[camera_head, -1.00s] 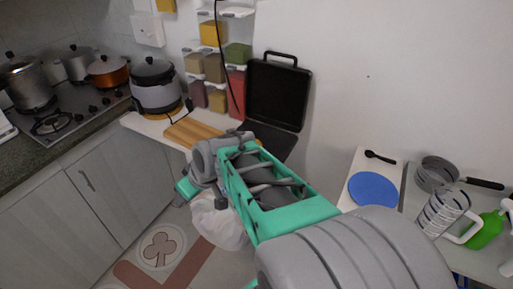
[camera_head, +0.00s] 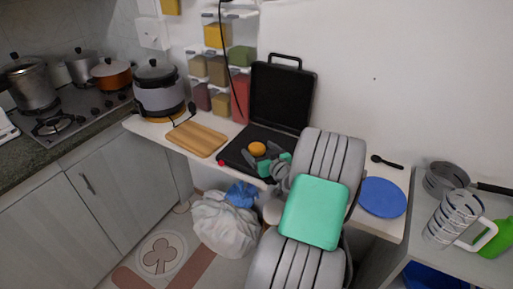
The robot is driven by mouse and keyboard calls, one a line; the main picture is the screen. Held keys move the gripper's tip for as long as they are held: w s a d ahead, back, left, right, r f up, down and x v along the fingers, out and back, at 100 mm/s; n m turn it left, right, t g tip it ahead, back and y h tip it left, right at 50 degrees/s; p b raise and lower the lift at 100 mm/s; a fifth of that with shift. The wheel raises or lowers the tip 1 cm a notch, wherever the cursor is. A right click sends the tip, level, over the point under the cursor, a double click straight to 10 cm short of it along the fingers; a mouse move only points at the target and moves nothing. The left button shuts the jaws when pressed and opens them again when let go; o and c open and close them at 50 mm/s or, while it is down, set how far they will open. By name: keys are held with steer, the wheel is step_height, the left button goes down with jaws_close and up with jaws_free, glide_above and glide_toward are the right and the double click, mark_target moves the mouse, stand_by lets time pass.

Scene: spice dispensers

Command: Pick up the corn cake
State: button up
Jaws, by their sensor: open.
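The corn cake is a small round orange-yellow disc (camera_head: 257,149) lying on the black grill plate of the open sandwich press (camera_head: 232,157). My gripper (camera_head: 259,161) is at the press, just in front of the corn cake and very near it. Its grey and teal fingers are apart, with nothing seen between them. I cannot tell whether a finger touches the cake. My arm covers the right part of the press.
A wooden board (camera_head: 196,138) lies left of the press, and a rice cooker (camera_head: 159,88) stands further left. The raised press lid (camera_head: 281,95) stands behind. A blue plate (camera_head: 382,197) lies to the right. Spice dispensers (camera_head: 216,70) hang on the wall.

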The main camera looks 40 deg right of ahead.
steer(key=shift+w+f, duration=0.1)
steer(key=shift+w, duration=0.15)
steer(key=c, duration=1.6)
